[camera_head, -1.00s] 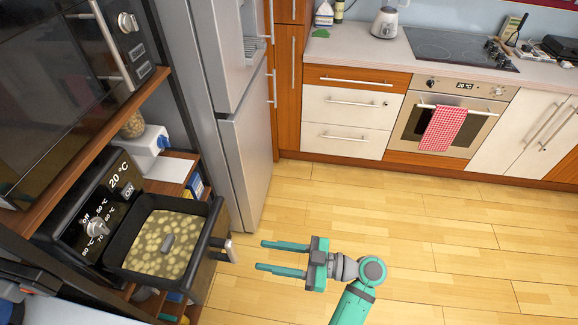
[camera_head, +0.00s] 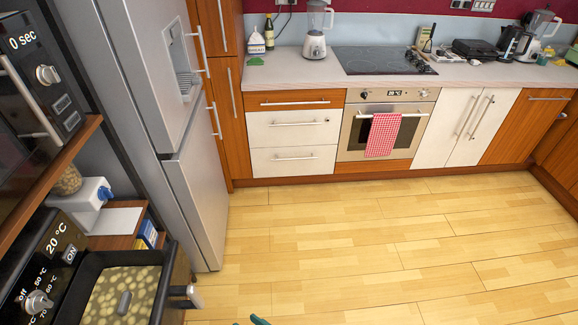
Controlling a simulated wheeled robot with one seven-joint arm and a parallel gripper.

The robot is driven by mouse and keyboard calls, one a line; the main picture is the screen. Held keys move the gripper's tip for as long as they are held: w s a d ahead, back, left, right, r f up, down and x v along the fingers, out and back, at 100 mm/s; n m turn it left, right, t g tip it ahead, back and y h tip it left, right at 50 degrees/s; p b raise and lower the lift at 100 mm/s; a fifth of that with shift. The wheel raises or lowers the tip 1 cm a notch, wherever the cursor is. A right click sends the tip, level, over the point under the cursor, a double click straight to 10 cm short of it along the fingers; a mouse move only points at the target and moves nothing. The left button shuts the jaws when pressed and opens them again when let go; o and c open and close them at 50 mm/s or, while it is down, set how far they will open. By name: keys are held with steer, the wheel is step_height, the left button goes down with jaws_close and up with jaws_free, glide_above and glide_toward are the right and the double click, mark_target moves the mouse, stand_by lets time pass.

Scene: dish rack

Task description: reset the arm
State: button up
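Only a small green tip of my gripper (camera_head: 258,320) shows at the bottom edge of the head view, over the wooden floor. The rest of my arm is out of frame. Whether the fingers are open or shut cannot be seen, and nothing held is visible.
At the lower left, an air-fryer-like appliance (camera_head: 40,262) has its drawer (camera_head: 172,290) pulled out with pale round slices inside. A steel fridge (camera_head: 150,90) stands behind it. Wooden floor (camera_head: 350,240) is clear up to the counter, oven (camera_head: 352,135) and drawers (camera_head: 290,130).

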steer(key=s+d+f+m+t+h, duration=0.1)
steer(key=s+d+m+t+h, duration=0.3)
steer(key=s+d+h, duration=0.45)
steer(key=s+d+r+t, duration=0.1)
steer(key=s+r, duration=0.3)
steer(key=r, duration=0.4)
steer(key=s+d+r+t+h, duration=0.1)
steer(key=s+d+r+t, duration=0.1)
steer(key=s+r, duration=0.3)
step_height(320, 180, up, 3)
steer(key=shift+r+m, duration=0.1)
steer(key=shift+m, duration=0.2)
steer(key=shift+s, duration=0.1)
steer(key=shift+c, duration=1)
